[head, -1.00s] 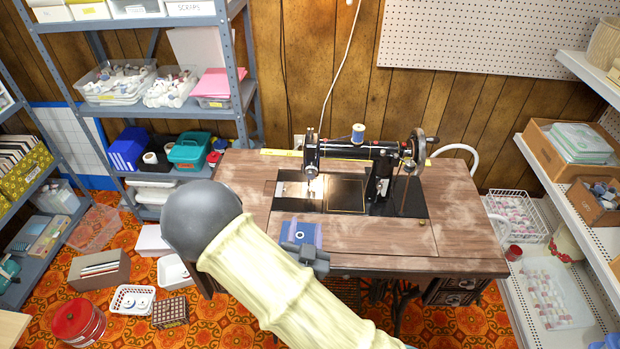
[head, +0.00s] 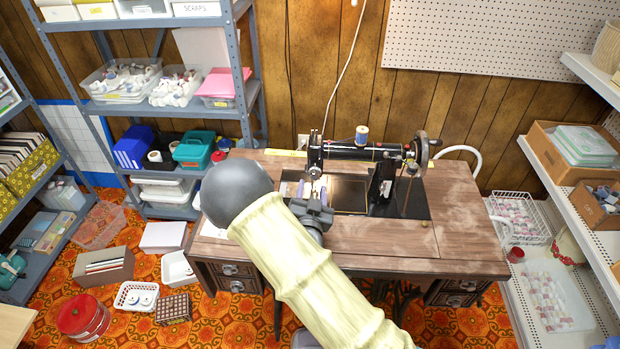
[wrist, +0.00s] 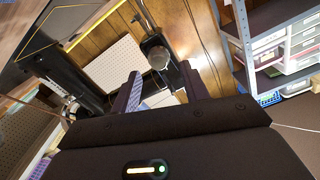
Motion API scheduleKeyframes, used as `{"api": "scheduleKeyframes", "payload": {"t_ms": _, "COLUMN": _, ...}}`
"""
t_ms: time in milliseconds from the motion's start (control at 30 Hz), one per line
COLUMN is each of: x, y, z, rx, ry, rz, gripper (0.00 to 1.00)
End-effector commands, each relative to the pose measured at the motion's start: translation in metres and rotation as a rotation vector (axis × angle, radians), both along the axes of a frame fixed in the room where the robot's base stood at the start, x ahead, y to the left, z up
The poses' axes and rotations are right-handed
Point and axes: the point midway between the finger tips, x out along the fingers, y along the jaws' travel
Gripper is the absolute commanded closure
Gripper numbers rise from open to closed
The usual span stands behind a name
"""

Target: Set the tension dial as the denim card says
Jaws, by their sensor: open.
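The black treadle sewing machine (head: 352,153) stands on the wooden table (head: 455,225), its head end toward the left. My gripper (head: 316,190) is just in front of that head end, above the table. In the wrist view, my gripper (wrist: 160,82) is open, with its two dark fingers apart. A round grey knob (wrist: 157,57) on the dark machine end shows beyond and between the fingertips; it looks like the tension dial. Its marks are too small to read. I see no contact with it. The denim card cannot be made out; my arm and gripper cover the table's front left.
A blue thread spool (head: 362,135) stands on top of the machine, and the handwheel (head: 422,152) is at its right end. A metal shelf (head: 190,105) stands behind left, and white shelves (head: 560,180) stand at right. The table's right part is clear.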

Motion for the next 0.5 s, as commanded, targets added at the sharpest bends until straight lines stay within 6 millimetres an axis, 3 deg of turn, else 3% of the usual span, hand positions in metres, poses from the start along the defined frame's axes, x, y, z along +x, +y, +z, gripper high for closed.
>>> {"api": "scheduleKeyframes", "payload": {"t_ms": 200, "x": 0.035, "y": -0.003, "z": 0.001, "rx": 0.0, "ry": -0.002, "rz": -0.003, "gripper": 0.55}}
{"api": "scheduleKeyframes", "payload": {"t_ms": 500, "x": 0.044, "y": 0.002, "z": 0.0, "rx": -0.001, "ry": 0.0, "rz": 0.006, "gripper": 0.55}}
